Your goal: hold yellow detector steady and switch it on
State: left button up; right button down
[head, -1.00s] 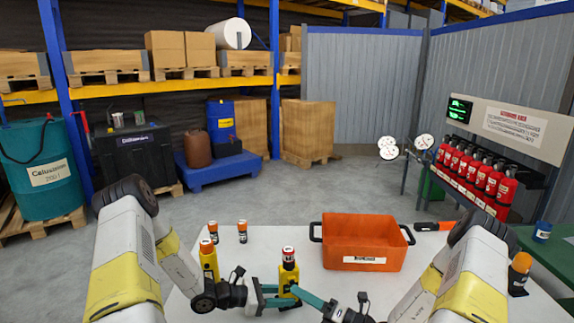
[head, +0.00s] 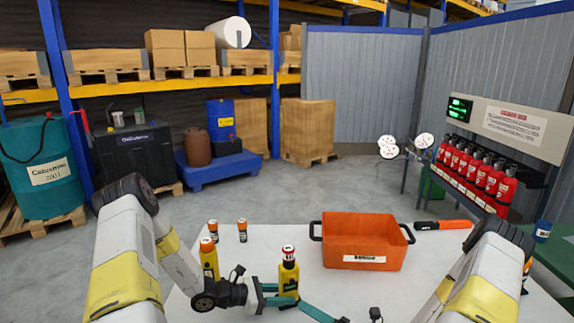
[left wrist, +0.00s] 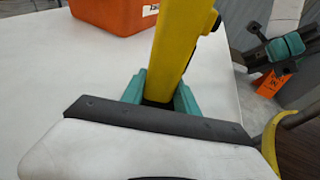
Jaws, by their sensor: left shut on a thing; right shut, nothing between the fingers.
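The yellow detector (head: 288,277) with a red-and-white top stands upright on the white table, in the lower middle of the head view. My left gripper (head: 283,289) is shut around its body from the left. In the left wrist view the yellow body (left wrist: 180,45) rises between the teal fingers (left wrist: 158,92); its top is out of frame. My right gripper (head: 303,305) is shut and empty, just right of and below the detector, with a small gap. Any switch or lit lamp on the detector is too small to make out.
Another yellow device (head: 209,258) with an orange top stands to the left, near a small orange-capped cylinder (head: 242,230). An orange crate (head: 363,245) stands on the table (head: 385,292) behind and right.

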pick_arm(q)
jog(key=o, duration=1.3)
jog(key=shift+o, duration=0.2)
